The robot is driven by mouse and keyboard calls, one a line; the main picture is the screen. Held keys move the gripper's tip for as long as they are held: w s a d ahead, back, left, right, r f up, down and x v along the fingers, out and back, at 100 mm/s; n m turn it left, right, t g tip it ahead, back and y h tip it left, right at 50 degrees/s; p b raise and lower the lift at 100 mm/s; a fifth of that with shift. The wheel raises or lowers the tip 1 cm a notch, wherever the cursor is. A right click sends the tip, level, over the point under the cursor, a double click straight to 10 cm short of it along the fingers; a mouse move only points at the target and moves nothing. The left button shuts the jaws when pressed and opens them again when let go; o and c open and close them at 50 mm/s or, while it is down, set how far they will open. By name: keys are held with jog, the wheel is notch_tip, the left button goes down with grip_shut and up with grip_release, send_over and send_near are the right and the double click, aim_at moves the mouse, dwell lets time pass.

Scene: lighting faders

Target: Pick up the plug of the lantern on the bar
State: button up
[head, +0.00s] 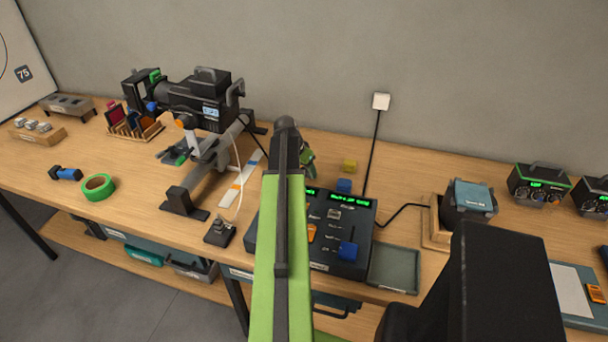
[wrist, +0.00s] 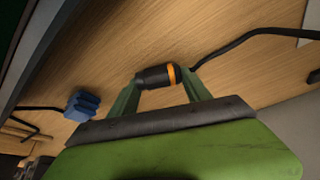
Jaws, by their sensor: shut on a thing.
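In the head view the black lantern (head: 205,100) sits on the grey bar (head: 218,145) at the back left of the bench. In the wrist view my gripper (wrist: 157,78) has its two green fingers closed on a black plug (wrist: 152,78) with an orange ring. The plug lies across the fingers, with wood grain behind it. A black cable (wrist: 245,40) runs from its ringed side towards the upper right. In the head view my arm hides the plug, and only a bit of my green gripper (head: 307,160) shows behind the console.
The fader console (head: 318,262) stands just in front of my gripper. A blue connector (wrist: 82,104) with a cable is near the plug; a yellow block (head: 349,166) stands behind the console. A dimmer box (head: 469,200) is to the right. A wall socket (head: 380,101) is above.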

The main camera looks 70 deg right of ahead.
jog(key=shift+c, duration=1)
jog(key=shift+r+p, duration=0.55)
notch_tip(320, 180, up, 4)
jog(key=p, duration=0.4)
jog(key=s+r+p, duration=0.6)
jog(key=s, duration=0.5)
jog(key=shift+s, duration=0.35)
jog(key=shift+a, duration=0.1)
